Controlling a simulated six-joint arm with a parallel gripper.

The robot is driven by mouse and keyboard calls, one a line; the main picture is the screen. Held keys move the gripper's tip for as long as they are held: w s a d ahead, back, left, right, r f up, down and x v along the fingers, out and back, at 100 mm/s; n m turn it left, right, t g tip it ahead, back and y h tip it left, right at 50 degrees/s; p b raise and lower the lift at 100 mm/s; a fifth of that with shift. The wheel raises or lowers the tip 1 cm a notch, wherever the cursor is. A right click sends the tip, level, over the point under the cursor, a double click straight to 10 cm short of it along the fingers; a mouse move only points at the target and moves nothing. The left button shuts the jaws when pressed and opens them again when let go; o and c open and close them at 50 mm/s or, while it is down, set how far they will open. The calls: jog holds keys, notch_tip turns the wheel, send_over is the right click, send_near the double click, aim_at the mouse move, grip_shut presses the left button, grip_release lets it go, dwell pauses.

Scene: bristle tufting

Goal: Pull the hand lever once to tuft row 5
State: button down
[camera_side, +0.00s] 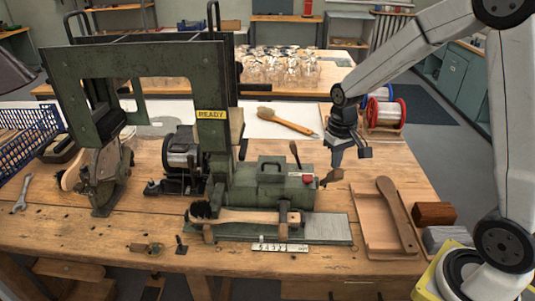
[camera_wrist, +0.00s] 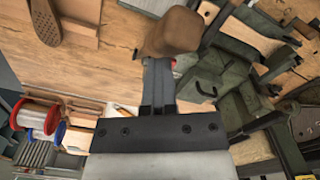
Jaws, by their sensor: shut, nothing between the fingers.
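The hand lever shows as a brown wooden knob (camera_side: 332,176) at the right end of the green tufting machine (camera_side: 262,187), beside a red button. In the wrist view the knob (camera_wrist: 170,32) is large, just beyond my fingertips. My gripper (camera_side: 336,160) is shut and empty, pointing down just above the knob; in the wrist view its fingers (camera_wrist: 158,72) are together. Whether they touch the knob I cannot tell. A brush (camera_side: 250,215) with a black tuft at its left end lies along the machine's front. A yellow sign (camera_side: 210,114) reads READY.
A numbered strip (camera_side: 280,247) lies at the machine's front. Right of it, a wooden tray (camera_side: 376,240) holds a paddle-shaped brush body (camera_side: 396,212). Wood and grey blocks (camera_side: 434,213) stand further right. Red and blue wire spools (camera_side: 384,112) stand behind my gripper.

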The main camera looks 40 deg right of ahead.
jog(key=shift+s+a+f, duration=0.15)
jog(key=shift+s+f, duration=0.05)
jog(key=shift+s+a+f, duration=0.4)
jog(key=shift+f, duration=0.05)
jog(key=shift+s+a+f, duration=0.45)
jog(key=shift+f, duration=0.15)
jog(key=shift+w+d+r, duration=0.1)
jog(key=shift+r, duration=0.15)
dwell(0.4)
notch_tip(320, 180, up, 10)
jog(key=w+d, duration=0.2)
jog(key=shift+f, duration=0.2)
dwell(2.1)
jog(key=shift+r, duration=0.2)
notch_tip(320, 180, up, 14)
send_over(336, 181)
jog(key=w+d, duration=0.2)
jog(key=shift+w+f, duration=0.1)
jog(key=shift+f, duration=0.05)
dwell(1.6)
